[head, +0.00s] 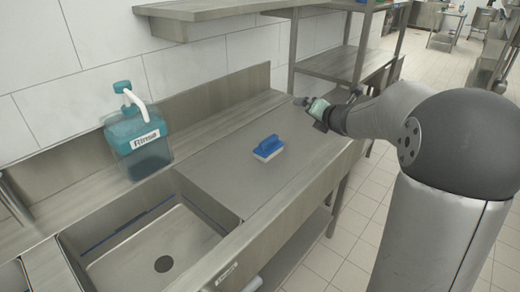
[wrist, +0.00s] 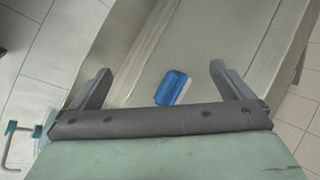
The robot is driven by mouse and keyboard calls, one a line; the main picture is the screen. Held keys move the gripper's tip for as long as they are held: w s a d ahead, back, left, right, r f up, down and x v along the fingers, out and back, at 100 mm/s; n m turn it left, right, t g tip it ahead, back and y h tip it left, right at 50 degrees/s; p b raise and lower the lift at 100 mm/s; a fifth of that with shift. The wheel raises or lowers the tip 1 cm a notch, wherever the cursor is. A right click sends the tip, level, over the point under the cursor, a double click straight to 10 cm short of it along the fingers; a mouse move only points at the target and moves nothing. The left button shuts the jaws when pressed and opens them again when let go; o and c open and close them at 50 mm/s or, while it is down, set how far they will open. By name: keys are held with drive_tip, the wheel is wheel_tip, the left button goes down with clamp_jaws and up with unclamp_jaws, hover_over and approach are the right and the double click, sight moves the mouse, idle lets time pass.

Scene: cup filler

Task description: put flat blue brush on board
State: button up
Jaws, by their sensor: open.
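The flat blue brush (head: 268,148) has a blue top and handle and a pale underside. It rests on the steel board (head: 215,160) to the right of the sink. In the wrist view, the brush (wrist: 173,87) shows between and beyond my two fingers, partly cut off by the gripper body. My gripper (head: 310,103) is to the right of the brush and apart from it, near the far right end of the counter. In the wrist view, my gripper (wrist: 160,80) has its fingers spread wide with nothing between them.
A sink basin (head: 155,255) lies at the front left. A steel shelf (head: 215,8) hangs above the back wall. The board around the brush is clear.

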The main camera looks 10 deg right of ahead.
wheel_tip(320, 180, down, 6)
drive_tip(key=w+n+y+b, duration=0.2)
drive_tip(key=n+y, duration=0.1)
drive_tip(key=n, duration=0.3)
drive_tip(key=n+g+y+b, duration=0.2)
drive_tip(key=n+g+y, duration=0.15)
drive_tip(key=n, duration=0.45)
approach(272, 140)
drive_tip(key=shift+t+y, duration=0.25)
drive_tip(key=shift+t, duration=0.1)
drive_tip(key=x, duration=0.2)
drive_tip(key=p+x, duration=0.1)
drive_tip(key=x, duration=0.1)
drive_tip(key=p+x, duration=0.1)
drive_tip(key=x, duration=0.1)
drive_tip(key=shift+w+d+f, duration=0.1)
drive_tip(key=shift+d+f, duration=0.1)
drive_tip(key=shift+f, duration=0.05)
drive_tip(key=shift+s+f+p+x, duration=0.15)
drive_tip(key=shift+p+x, duration=0.3)
drive_tip(key=shift+x, duration=0.9)
drive_tip(key=shift+s+f+p+x, duration=0.15)
drive_tip(key=shift+p+x, duration=0.3)
drive_tip(key=shift+x, duration=0.9)
drive_tip(key=shift+a, duration=0.15)
drive_tip(key=c, duration=1)
drive_tip(key=shift+r, duration=0.1)
drive_tip(key=shift+c, duration=0.4)
drive_tip(key=shift+r, duration=0.1)
